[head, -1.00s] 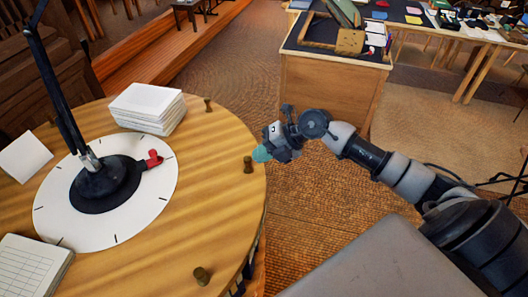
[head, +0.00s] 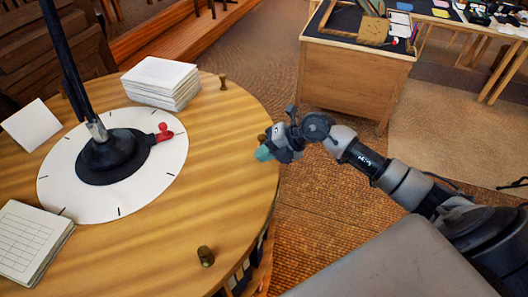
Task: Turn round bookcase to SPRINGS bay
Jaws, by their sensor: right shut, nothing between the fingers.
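The round bookcase (head: 215,185) fills the left of the head view, with a pale wooden top and short brown pegs near its rim. One peg (head: 222,81) stands at the far side and another (head: 205,256) at the near side. My right gripper (head: 265,153), with teal fingertips, is shut and empty at the right rim. It partly covers a third peg (head: 261,137); I cannot tell whether it touches it. A white dial (head: 165,178) with a red pointer (head: 164,133) lies on top. Only a sliver of the side bays shows; no SPRINGS label is readable. My left gripper is out of view.
A stack of white cards (head: 160,82), a folded white card (head: 31,125) and a ruled pad (head: 30,240) sit on the top. A dark lamp-like pole (head: 68,70) rises from the dial. A wooden cabinet (head: 350,85) stands beyond; carpet between is clear.

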